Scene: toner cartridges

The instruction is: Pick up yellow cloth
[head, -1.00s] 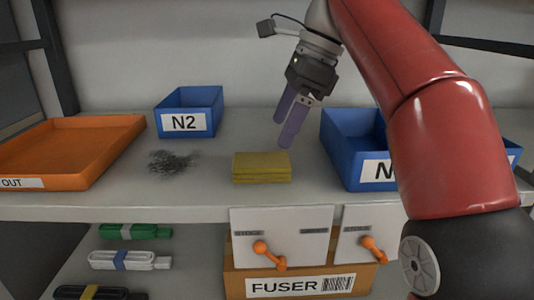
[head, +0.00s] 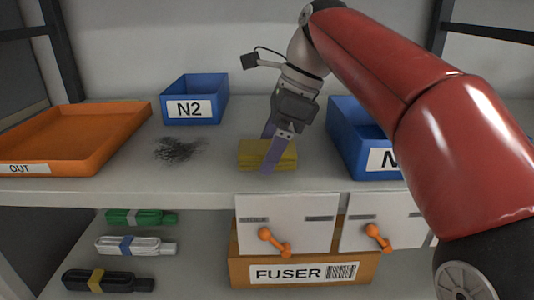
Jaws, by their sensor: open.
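The yellow cloth (head: 250,153) lies folded in a flat stack on the grey shelf, between the dark smudge and the right blue bin. My gripper (head: 268,150) is at the cloth, pointing down, with its purple fingers apart. One finger is in front of the cloth's near side and the other is toward its far side. The fingers hide part of the cloth's middle and right. I cannot tell whether they touch it.
A blue bin marked N2 (head: 194,100) stands behind left, and an orange OUT tray (head: 75,140) is at the left. Another blue bin (head: 352,140) is close on the right. A dark powdery smudge (head: 180,149) marks the shelf (head: 190,183).

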